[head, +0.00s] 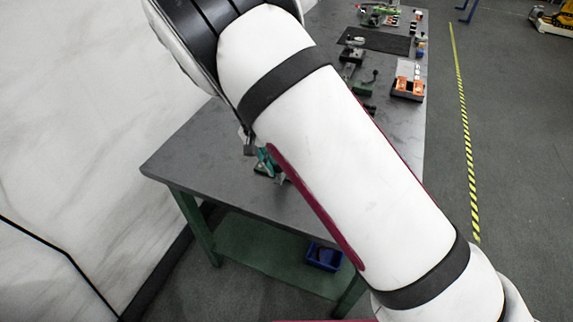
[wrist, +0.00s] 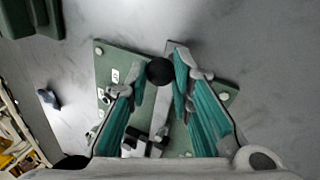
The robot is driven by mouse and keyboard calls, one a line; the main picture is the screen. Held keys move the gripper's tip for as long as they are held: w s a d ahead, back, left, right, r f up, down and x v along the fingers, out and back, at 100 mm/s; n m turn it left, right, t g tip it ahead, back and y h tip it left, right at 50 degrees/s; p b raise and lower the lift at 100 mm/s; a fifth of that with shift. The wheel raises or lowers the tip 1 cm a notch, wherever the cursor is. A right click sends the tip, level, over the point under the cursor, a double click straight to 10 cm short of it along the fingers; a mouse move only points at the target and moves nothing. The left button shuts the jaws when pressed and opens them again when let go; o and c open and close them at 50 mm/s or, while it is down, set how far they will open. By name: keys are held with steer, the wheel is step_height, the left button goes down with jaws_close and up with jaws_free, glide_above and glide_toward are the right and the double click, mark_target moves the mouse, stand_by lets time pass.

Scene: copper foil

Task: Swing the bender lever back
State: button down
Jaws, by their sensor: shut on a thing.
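The bender shows in the wrist view as a green base plate (wrist: 113,62) with pale bolts at its corners. Its lever ends in a black ball knob (wrist: 159,71). My gripper (wrist: 160,84) has its teal fingers on either side of this knob and is shut on it. A grey bar runs below the knob between the fingers, partly hidden. In the head view my arm covers much of the bench, and only a bit of my gripper (head: 264,158) shows at the arm's left edge. The bender is mostly hidden there.
The grey bench (head: 190,153) has clear room at its near left. Farther back are an orange-and-white tray (head: 408,80), a dark mat (head: 376,40) and small tools. A blue bin (head: 323,256) sits on the green lower shelf. A white wall stands left.

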steer(key=shift+w+a+m, duration=0.35)
steer(key=shift+a+m, duration=0.05)
steer(key=shift+a, duration=0.1)
steer(key=c, duration=1.4)
jaws_free()
steer(key=v, duration=1.2)
steer(key=shift+r, duration=0.1)
